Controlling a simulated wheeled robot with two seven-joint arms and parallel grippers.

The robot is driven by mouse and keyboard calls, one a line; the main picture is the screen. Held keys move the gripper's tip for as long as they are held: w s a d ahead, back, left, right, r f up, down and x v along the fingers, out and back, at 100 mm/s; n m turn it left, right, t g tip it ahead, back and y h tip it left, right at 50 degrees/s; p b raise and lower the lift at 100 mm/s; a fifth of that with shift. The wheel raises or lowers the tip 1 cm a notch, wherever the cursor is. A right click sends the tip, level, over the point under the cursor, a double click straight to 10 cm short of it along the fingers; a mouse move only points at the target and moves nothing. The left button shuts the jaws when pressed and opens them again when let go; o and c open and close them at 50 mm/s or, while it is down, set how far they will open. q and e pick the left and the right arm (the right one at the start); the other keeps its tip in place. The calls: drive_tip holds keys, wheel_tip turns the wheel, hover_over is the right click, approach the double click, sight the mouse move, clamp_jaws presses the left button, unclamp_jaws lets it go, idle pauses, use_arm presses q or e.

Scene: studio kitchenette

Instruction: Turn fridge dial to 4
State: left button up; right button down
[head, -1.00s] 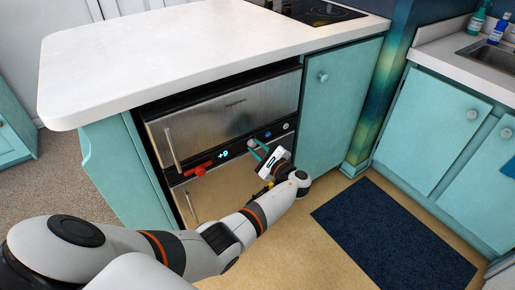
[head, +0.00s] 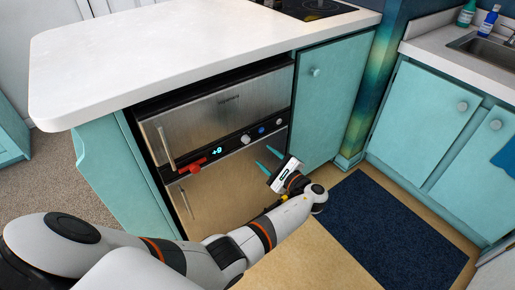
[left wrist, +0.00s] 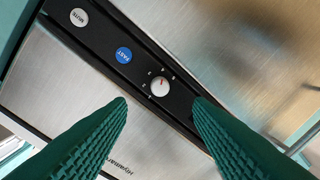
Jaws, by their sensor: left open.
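The fridge dial (head: 246,139) is a small pale round knob on the black control strip between two steel drawer fronts. In the left wrist view the dial (left wrist: 160,87) shows a short red mark and small white marks around it, too small to read surely. My left gripper (head: 263,156), with teal fingers, is open and empty, in front of the strip and lower right of the dial in the head view. In the left wrist view the dial lies beyond the gap between the fingertips (left wrist: 161,102), apart from both. My right gripper is not in view.
The strip also has a blue button (left wrist: 123,54), a grey mute button (left wrist: 79,17) and a lit display (head: 216,150). A red object (head: 193,165) sits on the strip's left part. The white counter (head: 180,50) overhangs above. A dark mat (head: 400,230) lies at right.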

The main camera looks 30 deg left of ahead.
use_arm(q)
drive_tip(key=v, duration=0.3)
drive_tip(key=shift+s+d, duration=0.15)
drive_tip(key=shift+d, duration=0.2)
